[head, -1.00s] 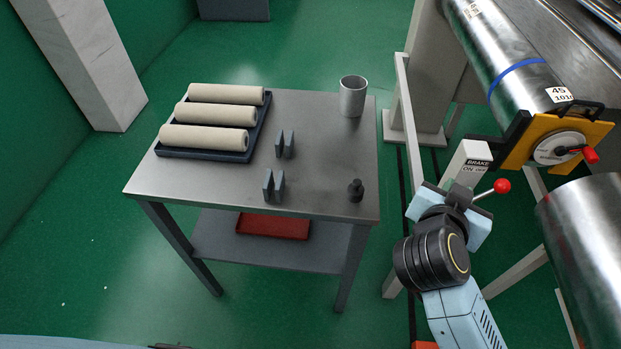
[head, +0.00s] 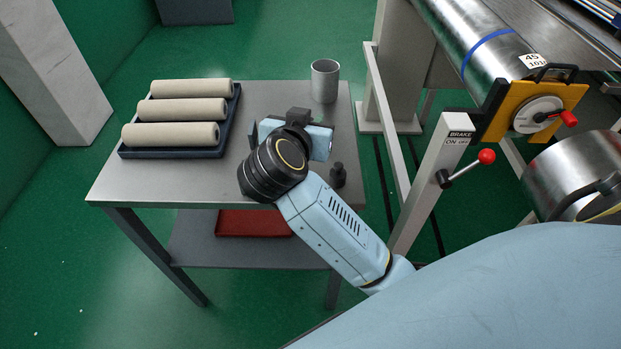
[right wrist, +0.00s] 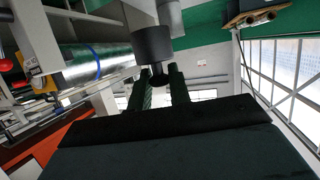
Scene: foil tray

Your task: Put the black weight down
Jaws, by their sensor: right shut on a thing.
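My right gripper (head: 297,130) is over the middle of the steel table (head: 200,178), its fingers hidden behind my wrist in the head view. In the right wrist view, its two dark fingers (right wrist: 159,76) are closed on the narrow knob end of the black weight (right wrist: 152,44). The weight's wide cylinder body extends beyond the fingertips. I cannot tell whether its base touches the table. The head view does not show this held weight. A similar small dark knobbed piece (head: 338,175) stands on the table right of my wrist. My left gripper is out of view.
A dark tray (head: 229,131) with three pale rolls fills the table's left. A grey cup (head: 325,82) stands at the back right.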

